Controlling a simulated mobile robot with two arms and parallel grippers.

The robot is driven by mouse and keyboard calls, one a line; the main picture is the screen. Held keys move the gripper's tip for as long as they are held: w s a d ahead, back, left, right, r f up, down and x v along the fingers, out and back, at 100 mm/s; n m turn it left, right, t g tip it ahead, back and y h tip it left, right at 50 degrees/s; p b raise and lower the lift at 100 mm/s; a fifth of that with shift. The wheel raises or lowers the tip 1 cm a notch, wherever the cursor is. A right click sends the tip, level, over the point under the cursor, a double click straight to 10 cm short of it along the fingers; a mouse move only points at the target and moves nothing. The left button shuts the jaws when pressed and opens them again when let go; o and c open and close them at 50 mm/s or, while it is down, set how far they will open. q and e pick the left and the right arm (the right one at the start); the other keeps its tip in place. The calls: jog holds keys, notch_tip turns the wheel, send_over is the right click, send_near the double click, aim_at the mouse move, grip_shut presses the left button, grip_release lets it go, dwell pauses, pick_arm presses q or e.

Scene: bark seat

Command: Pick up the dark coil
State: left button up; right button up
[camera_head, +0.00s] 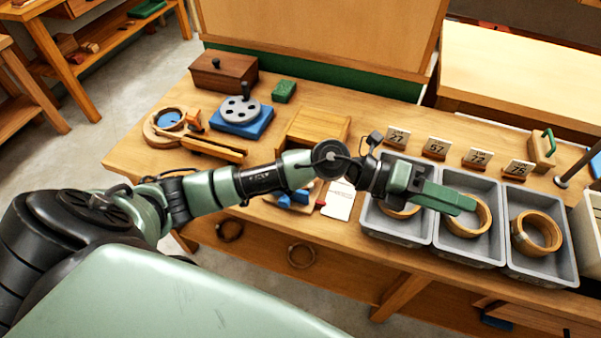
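Two thin dark coils show below the bench's front edge, a left one (230,241) and a right one (302,267); I cannot tell which is meant. Lighter wooden-looking coils lie in the grey trays: one in the left tray, partly hidden by my arm, one in the middle tray (467,234) and one in the right tray (537,252). My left gripper (468,204) has green fingers pointing right, over the middle tray's coil. The fingers overlap in this view, so their opening is hidden. My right gripper is not in view.
The workbench (135,155) holds a brown box (222,75), a blue block with a grey disc (240,112), a green block (284,91) and a wooden box (316,128). A dark post stands at right.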

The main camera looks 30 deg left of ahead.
pick_arm(q)
jog(key=w+a+f+m+g+y, duration=0.1)
jog(key=a+f+m+g+y, duration=0.1)
jog(key=a+f+y, duration=0.55)
jog(key=w+a+f+m+g+y, duration=0.1)
jog(key=a+f+m+g+y, duration=0.25)
jog(key=a, duration=0.75)
jog(key=w+a+f+n+t+y, duration=0.15)
jog(key=a+y, duration=0.35)
jog(key=a, duration=0.6)
jog(key=f, duration=0.2)
jog(key=a+f+p, duration=0.1)
jog(key=f, duration=0.1)
jog(key=f+p, duration=0.1)
jog(key=f, duration=0.2)
jog(key=shift+s+a, duration=0.2)
jog(key=shift+s, duration=0.15)
jog(key=shift+f, duration=0.4)
jog(key=shift+c, duration=0.3)
grip_shut()
